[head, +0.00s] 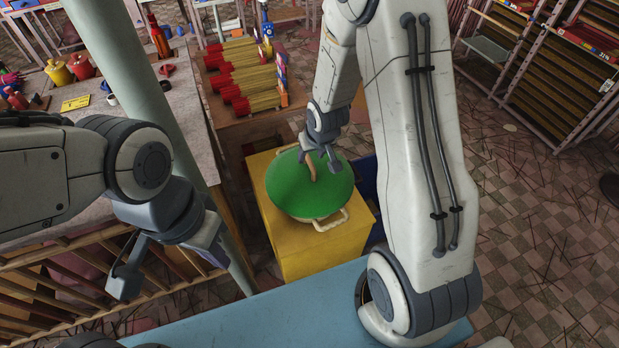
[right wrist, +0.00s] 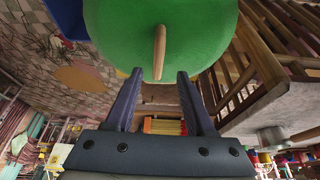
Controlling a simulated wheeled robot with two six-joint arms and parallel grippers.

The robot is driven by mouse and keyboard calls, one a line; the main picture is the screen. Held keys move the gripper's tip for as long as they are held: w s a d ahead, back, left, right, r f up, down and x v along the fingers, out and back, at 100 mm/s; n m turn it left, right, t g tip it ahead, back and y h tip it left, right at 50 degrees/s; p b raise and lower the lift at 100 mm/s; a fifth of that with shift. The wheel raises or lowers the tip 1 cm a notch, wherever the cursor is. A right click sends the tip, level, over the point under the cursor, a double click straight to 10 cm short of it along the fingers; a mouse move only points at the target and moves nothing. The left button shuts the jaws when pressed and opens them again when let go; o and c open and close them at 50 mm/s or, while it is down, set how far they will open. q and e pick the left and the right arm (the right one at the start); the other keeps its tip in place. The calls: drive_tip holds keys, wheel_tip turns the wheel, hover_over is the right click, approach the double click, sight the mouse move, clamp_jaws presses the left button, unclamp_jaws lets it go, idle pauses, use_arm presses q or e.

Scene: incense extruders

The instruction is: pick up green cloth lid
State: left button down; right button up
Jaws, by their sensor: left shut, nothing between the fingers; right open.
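The green cloth lid (head: 300,190) is a round green disc with a wooden handle (head: 311,171) standing up from its middle. It sits on a pot with pale side handles (head: 331,221), on a yellow stand (head: 320,255). My right gripper (head: 319,162) is open above the lid, with its fingers close to the wooden handle. In the right wrist view the green lid (right wrist: 195,30) fills the top, and the handle (right wrist: 159,52) points between the two open fingers (right wrist: 159,78). I cannot tell whether they touch it. My left gripper (head: 172,262) is shut and empty, away from the lid.
A wooden table (head: 251,118) with bundles of red and yellow sticks stands behind the stand. A grey table (head: 125,129) with pots and tools is at the left, beside a pale green pole (head: 133,65). Wooden rails (head: 58,262) run below my left arm. Checkered floor lies right.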

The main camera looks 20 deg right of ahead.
sight(310, 161)
drive_tip(key=shift+p+x, duration=0.4)
drive_tip(key=shift+x, duration=2.55)
drive_tip(key=shift+d, duration=0.15)
clamp_jaws()
drive_tip(key=shift+r, duration=0.1)
